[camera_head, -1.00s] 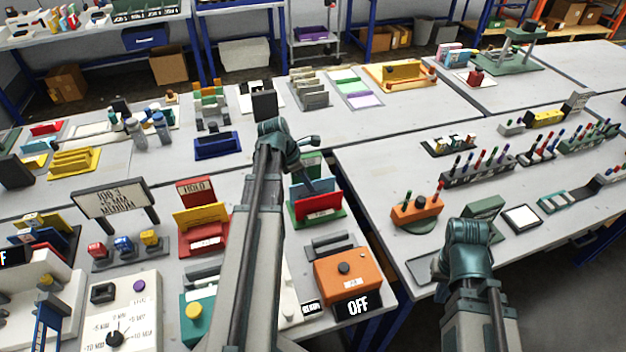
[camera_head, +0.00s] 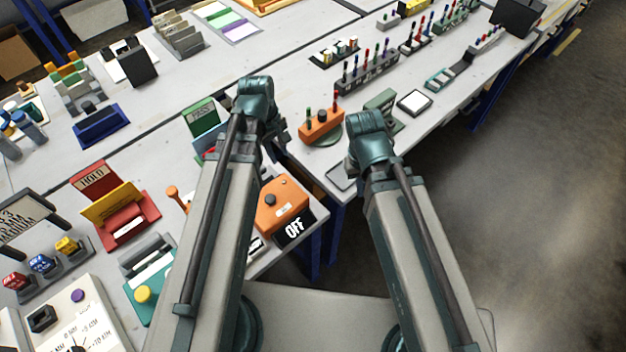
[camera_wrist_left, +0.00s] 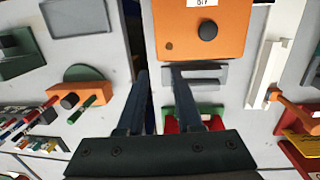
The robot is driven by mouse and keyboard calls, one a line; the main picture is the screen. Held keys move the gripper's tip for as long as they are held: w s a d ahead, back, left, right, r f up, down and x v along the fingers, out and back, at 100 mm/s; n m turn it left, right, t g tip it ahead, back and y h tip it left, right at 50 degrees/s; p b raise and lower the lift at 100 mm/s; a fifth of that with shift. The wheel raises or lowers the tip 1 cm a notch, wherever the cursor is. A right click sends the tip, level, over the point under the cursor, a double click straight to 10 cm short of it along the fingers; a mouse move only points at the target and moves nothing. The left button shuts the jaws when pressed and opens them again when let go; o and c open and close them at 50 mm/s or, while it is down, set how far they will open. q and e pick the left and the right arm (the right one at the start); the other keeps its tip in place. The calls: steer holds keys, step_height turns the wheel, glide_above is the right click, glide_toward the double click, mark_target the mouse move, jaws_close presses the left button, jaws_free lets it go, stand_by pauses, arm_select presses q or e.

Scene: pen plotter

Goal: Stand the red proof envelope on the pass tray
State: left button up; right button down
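The green pass tray (camera_head: 199,113) with its PASS sign stands left of my left arm in the head view, partly covered by the arm. A small bit of the red envelope (camera_head: 209,153) shows at the tray. In the left wrist view the red envelope (camera_wrist_left: 214,123) and green tray (camera_wrist_left: 208,107) show behind my gripper, mostly hidden by it. My left gripper (camera_wrist_left: 159,72) has its two fingers apart with nothing between them, clear of the envelope. My right gripper (camera_head: 371,143) is over the bench edge at right; its fingers are hidden.
An orange box (camera_head: 283,205) with an OFF display stands near the bench corner. The red HOLD tray (camera_head: 128,226) holds a yellow envelope. An orange pen holder (camera_head: 321,125) stands on the right-hand bench. Open floor lies at right.

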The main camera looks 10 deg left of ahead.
arm_select(q)
steer(key=s+d+m+y, duration=0.2)
steer(key=s+d+m, duration=0.6)
steer(key=d+m, duration=0.3)
steer(key=m, duration=0.2)
steer(key=shift+s+m, duration=0.2)
steer(key=shift+m, duration=0.2)
